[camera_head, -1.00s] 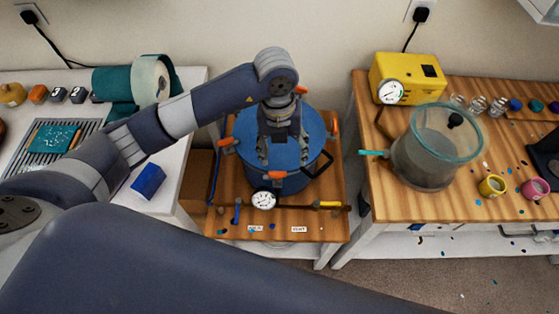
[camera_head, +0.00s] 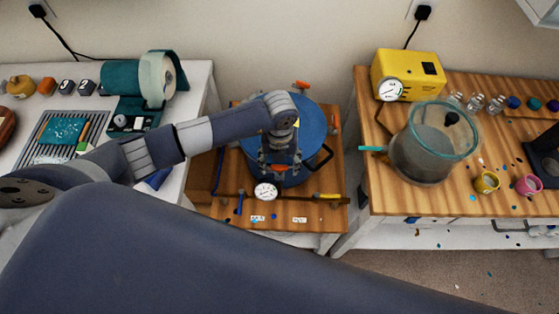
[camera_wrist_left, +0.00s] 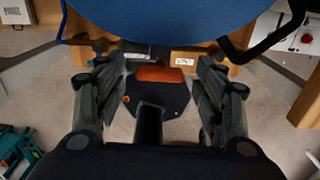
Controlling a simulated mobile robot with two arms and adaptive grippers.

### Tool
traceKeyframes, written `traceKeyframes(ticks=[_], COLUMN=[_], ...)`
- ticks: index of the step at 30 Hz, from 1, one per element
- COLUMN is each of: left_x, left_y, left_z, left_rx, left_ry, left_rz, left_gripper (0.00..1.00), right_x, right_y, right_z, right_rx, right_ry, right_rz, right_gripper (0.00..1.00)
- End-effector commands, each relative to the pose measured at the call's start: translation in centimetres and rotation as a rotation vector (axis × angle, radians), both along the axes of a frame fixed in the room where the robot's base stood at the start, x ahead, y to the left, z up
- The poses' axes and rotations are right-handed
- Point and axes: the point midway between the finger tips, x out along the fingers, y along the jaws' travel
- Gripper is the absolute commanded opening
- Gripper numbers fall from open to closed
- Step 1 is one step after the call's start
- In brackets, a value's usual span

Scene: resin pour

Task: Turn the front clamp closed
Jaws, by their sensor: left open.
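The blue pressure pot (camera_head: 314,122) stands on a low wooden stand between two tables. Its front clamp (camera_head: 279,168) has an orange handle at the near side of the lid. In the left wrist view the front clamp's handle (camera_wrist_left: 160,74) lies crosswise, between the finger tips. My left gripper (camera_head: 281,172) is over the pot's front edge, pointing down. It is open, with one finger on each side of the handle (camera_wrist_left: 160,64); I cannot tell whether they touch it. The gripper partly hides the clamp in the head view. My right gripper is out of view.
Another orange clamp (camera_head: 301,85) shows at the pot's back. A round gauge (camera_head: 265,191) and a yellow-handled valve (camera_head: 328,196) sit in front of the pot. A black handle (camera_head: 323,160) sticks out right. The right table holds a glass chamber (camera_head: 422,155) and yellow pump (camera_head: 407,75).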

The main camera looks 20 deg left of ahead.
Motion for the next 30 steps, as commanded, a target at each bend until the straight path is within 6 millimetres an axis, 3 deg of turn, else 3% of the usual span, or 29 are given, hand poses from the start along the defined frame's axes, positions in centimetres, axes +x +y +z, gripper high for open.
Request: traceKeyframes(ticks=[5, 11, 22, 30], left_x=[0.0, 0.0, 0.0, 0.0], left_y=[0.0, 0.0, 0.0, 0.0], left_z=[0.0, 0.0, -0.2, -0.4], left_rx=[0.000, 0.000, 0.000, 0.001], left_ry=[0.001, 0.001, 0.001, -0.001], left_rz=[0.000, 0.000, -0.033, -0.186], left_gripper=[0.63, 0.19, 0.19, 0.19], right_x=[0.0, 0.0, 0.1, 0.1], right_y=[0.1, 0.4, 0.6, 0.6], right_z=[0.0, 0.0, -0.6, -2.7], right_rx=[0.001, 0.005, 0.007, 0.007], right_ry=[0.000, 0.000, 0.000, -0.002], right_rz=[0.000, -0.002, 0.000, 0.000], right_gripper=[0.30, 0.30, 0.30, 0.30])
